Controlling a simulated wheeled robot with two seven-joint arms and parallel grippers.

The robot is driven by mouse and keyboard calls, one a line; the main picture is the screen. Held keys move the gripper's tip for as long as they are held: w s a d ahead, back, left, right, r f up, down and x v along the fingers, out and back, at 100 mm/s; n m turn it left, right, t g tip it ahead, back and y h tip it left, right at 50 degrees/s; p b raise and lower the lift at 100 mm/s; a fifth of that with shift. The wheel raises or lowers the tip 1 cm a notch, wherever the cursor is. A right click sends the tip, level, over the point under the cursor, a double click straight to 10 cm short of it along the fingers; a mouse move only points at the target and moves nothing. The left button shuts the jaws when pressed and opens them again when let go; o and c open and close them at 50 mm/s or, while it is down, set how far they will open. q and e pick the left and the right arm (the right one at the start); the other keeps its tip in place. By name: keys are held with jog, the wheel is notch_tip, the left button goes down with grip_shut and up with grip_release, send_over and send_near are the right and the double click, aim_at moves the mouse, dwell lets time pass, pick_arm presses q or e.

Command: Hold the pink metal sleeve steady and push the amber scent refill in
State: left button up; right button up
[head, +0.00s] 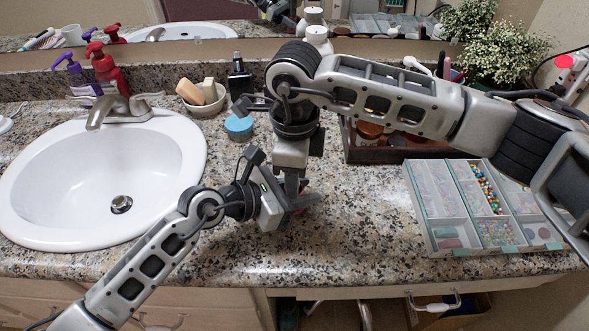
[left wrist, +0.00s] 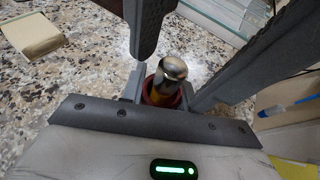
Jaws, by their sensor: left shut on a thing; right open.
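My left gripper (head: 289,203) is low over the counter, shut on the pink metal sleeve (left wrist: 158,98), which shows as a dark pinkish-red ring in the left wrist view. The amber scent refill (left wrist: 166,88) stands upright in the mouth of the sleeve, with its shiny metal cap (left wrist: 172,67) above the rim. How deep it sits cannot be told. My right gripper (head: 297,190) points down over the left one. Its dark fingers are open, one on each side of the cap and apart from it. In the head view the grippers largely hide sleeve and refill.
A white sink (head: 60,185) lies to the left. A blue round tin (head: 239,127), a dark bottle (head: 239,80) and a soap dish (head: 205,105) stand behind. A brown tray (head: 365,152) and a divided bead box (head: 432,225) are right. The front counter is clear.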

jog(key=shift+a+r, duration=0.1)
notch_tip(320, 180, up, 7)
jog(key=shift+f, duration=0.1)
dwell(0.4)
pick_arm(q)
jog(key=o, duration=1.1)
jog(key=shift+c, duration=0.2)
